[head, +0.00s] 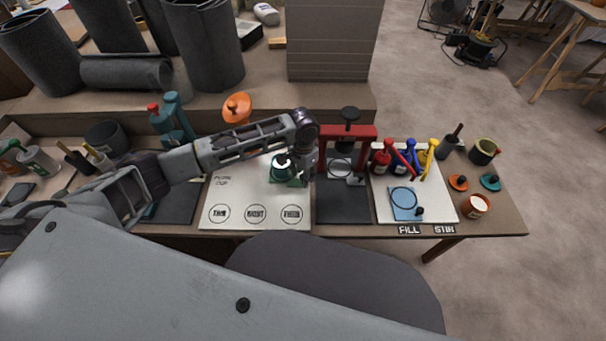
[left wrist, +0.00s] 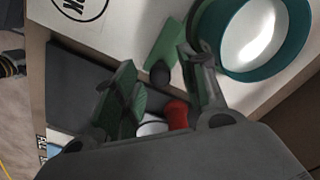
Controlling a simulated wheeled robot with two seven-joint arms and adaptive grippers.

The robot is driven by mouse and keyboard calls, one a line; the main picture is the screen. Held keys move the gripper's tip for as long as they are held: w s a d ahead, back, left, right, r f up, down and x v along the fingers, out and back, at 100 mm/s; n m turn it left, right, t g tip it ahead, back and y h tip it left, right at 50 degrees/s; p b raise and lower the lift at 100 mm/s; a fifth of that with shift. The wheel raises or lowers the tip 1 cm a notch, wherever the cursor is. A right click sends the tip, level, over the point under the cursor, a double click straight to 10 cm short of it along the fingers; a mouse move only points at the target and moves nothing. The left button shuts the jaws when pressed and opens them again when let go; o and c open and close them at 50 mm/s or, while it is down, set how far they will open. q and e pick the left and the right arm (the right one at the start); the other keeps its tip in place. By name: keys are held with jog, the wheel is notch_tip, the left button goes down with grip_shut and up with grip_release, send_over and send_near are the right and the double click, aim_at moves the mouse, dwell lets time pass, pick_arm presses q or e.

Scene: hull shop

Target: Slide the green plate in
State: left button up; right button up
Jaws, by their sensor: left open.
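The green plate (head: 292,181) lies on the white board (head: 260,190), at its right side near the red press frame (head: 371,132). In the left wrist view the plate (left wrist: 166,42) is a flat green strip with a dark round knob (left wrist: 160,72) at its end. A teal-rimmed cup (left wrist: 231,66) is beside the plate. My left gripper (head: 308,172) is over the board's right edge, by the plate. In the left wrist view my left gripper (left wrist: 157,60) is open, with the knob between its fingers. Whether it touches the knob I cannot tell. My right gripper is out of view.
A dark mat (head: 342,205) lies under the red frame. A second white board (head: 440,208) on the right bears a blue plate (head: 405,212) and red, blue and yellow bottles. Teal bottles (head: 172,120) and an orange object (head: 237,107) stand behind my left arm.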

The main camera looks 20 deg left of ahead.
pick_arm(q)
grip_shut()
dwell(0.3)
jog(key=shift+a, duration=0.1)
